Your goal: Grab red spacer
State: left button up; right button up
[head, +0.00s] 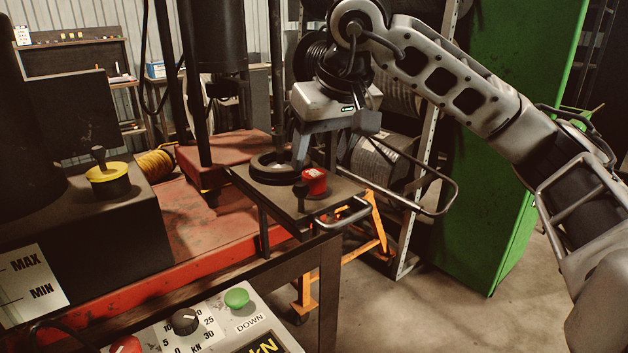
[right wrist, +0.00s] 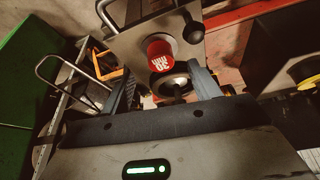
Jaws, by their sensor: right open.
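The red spacer (head: 315,182), a short cylinder with white marking, stands on a small metal shelf plate (head: 325,205) beside a dark ring (head: 268,170). In the right wrist view the spacer (right wrist: 161,55) appears ahead of the fingers, between their lines. My right gripper (head: 322,158) is open and hangs just above the shelf, close to the spacer, with nothing held; it also shows in the right wrist view (right wrist: 164,75). Whether a finger touches the spacer cannot be told. My left gripper is in neither view.
A black knob (head: 300,190) rises from the plate close to the spacer. A handle bar (head: 345,218) juts from the plate's front. The red press base (head: 190,215) is left of the shelf, and a control panel (head: 195,325) is in front. A green cabinet (head: 520,120) stands at right.

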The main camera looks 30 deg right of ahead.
aim_at(315, 174)
jog(key=x, duration=0.4)
jog(key=shift+w+f+p, duration=0.15)
jog(key=shift+f+p, duration=0.1)
jog(key=shift+p, duration=0.1)
jog(key=shift+c, duration=0.2)
jog(key=c, duration=1.2)
jog(key=shift+r, duration=0.1)
